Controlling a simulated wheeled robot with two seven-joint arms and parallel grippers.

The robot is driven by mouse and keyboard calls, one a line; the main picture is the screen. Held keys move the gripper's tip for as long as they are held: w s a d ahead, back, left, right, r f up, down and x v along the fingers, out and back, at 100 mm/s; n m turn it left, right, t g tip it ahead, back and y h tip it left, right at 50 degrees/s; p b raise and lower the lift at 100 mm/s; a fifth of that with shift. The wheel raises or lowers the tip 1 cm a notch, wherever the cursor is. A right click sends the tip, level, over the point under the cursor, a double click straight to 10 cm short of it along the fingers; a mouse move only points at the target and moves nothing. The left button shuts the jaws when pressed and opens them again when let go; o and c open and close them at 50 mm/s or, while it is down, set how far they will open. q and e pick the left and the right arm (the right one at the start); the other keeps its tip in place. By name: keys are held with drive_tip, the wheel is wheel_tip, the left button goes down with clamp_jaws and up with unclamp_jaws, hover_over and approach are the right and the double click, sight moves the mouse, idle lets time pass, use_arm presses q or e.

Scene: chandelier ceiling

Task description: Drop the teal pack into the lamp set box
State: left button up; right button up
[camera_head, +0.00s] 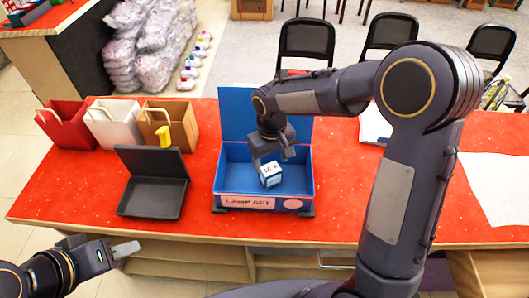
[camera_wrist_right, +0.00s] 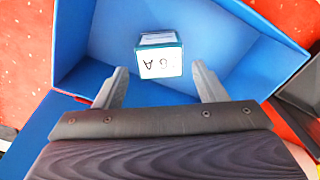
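The blue lamp set box (camera_head: 234,190) stands on the red counter with its lid upright at the back and a label reading roughly "LAMP SET" on its front. The teal pack (camera_head: 270,174), white on top with dark lettering, shows within the box's opening, slightly tilted. In the right wrist view the pack (camera_wrist_right: 160,58) is beyond the fingertips and apart from them; I cannot tell whether it touches the box floor. My right gripper (camera_head: 273,155) is over the box, its fingers spread and empty in the wrist view (camera_wrist_right: 160,85). My left gripper (camera_head: 126,249) is off the counter's front edge, empty.
A black open tray (camera_head: 152,197) with a raised lid is left of the box. Red (camera_head: 65,124), white (camera_head: 110,124) and brown (camera_head: 176,120) bins stand at the back left. White sheets (camera_head: 497,185) lie on the right. Black chairs (camera_head: 305,39) stand behind the counter.

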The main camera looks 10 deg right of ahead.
drive_tip(key=shift+o, duration=1)
wheel_tip(320, 180, up, 8)
drive_tip(key=shift+f, duration=0.1)
drive_tip(key=s+d+r+m+t+y, duration=0.2)
drive_tip(key=s+d+r+y, duration=0.15)
drive_tip(key=s+d, duration=0.55)
drive_tip(key=s+a+f+m+t, duration=0.1)
drive_tip(key=s+m+t, duration=0.1)
drive_tip(key=s, duration=1.1)
drive_tip(key=shift+a+f+m+t, duration=0.15)
drive_tip(key=shift+a+m+t, duration=0.15)
drive_tip(key=shift+t, duration=0.5)
